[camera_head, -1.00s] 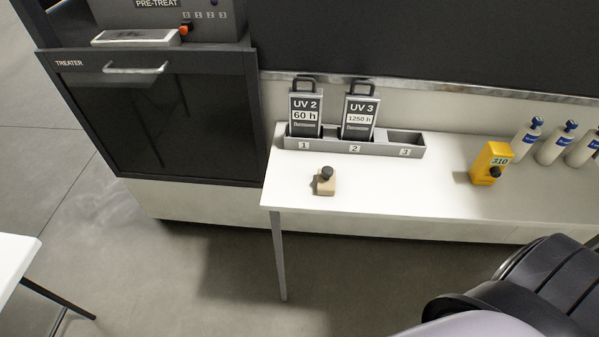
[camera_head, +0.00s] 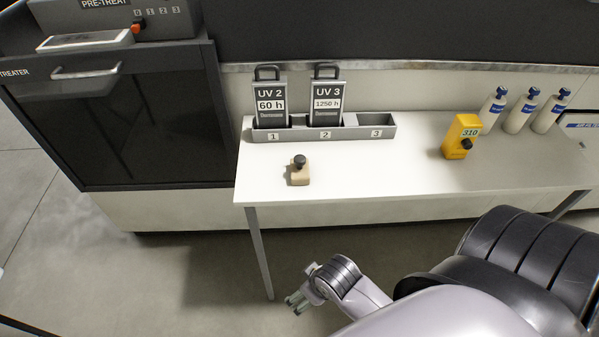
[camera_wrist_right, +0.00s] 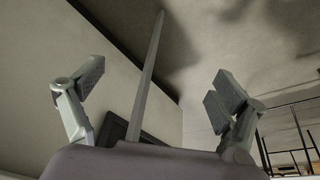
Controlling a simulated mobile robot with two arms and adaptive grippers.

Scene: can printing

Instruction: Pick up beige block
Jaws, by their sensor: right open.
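The beige block (camera_head: 299,175) with a black knob on top stands upright on the white table (camera_head: 400,178), near its left front part. My right gripper (camera_head: 296,302) is below and in front of the table edge, well apart from the block. In the right wrist view its two fingers (camera_wrist_right: 150,90) are spread wide with nothing between them; a table leg (camera_wrist_right: 148,75) and the floor show behind. The block does not show in the right wrist view. My left gripper is not in view.
Behind the block is a grey rack (camera_head: 350,132) with slots 1 to 3; UV 2 (camera_head: 270,103) and UV 3 (camera_head: 325,103) cartridges fill slots 1 and 2. A yellow device (camera_head: 461,137) and white bottles (camera_head: 520,115) stand at right. A dark treater cabinet (camera_head: 130,120) is left.

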